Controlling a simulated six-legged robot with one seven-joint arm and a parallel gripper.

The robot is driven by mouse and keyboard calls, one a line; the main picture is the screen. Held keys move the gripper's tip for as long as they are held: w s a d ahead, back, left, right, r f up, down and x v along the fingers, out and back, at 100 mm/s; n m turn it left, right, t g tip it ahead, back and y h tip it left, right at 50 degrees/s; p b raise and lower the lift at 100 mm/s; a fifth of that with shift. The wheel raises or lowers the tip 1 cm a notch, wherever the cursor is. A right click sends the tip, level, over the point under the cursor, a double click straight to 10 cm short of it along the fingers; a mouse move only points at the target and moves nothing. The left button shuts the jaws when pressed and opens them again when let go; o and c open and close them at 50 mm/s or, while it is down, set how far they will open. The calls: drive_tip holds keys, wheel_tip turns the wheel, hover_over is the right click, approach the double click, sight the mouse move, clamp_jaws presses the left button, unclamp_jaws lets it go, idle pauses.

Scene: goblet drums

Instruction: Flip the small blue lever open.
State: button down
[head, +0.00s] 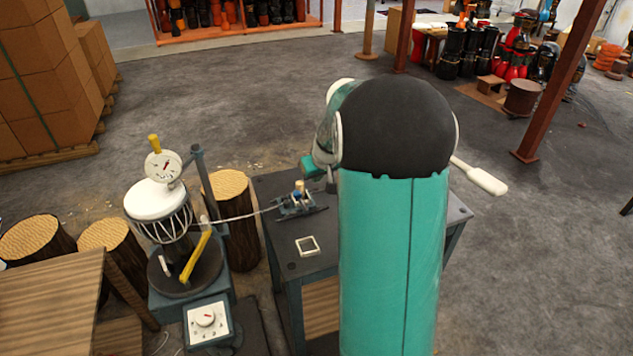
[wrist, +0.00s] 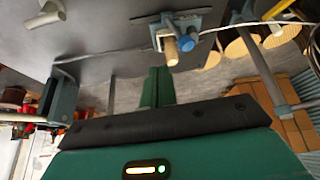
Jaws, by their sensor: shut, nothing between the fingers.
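A small blue-grey clamp-like fixture (head: 298,205) with a pale wooden peg stands on the dark table (head: 265,190). I cannot tell which blue part is the small lever. My gripper's green fingers (wrist: 158,72) are shut and empty, apart from the fixture.
Left of the table stands a drum (head: 160,212) with a dial gauge (head: 163,167), a yellow lever (head: 196,256) and a control box (head: 207,322). A white cord (head: 240,217) runs to the fixture. A square frame (head: 307,246) lies nearer on the table.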

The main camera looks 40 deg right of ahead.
drive_tip(key=v, duration=0.3)
drive_tip(key=a+v, duration=0.1)
drive_tip(key=v, duration=0.1)
drive_tip(key=shift+w+a+r, duration=0.1)
drive_tip(key=shift+w+r, duration=0.05)
drive_tip(key=shift+r, duration=0.25)
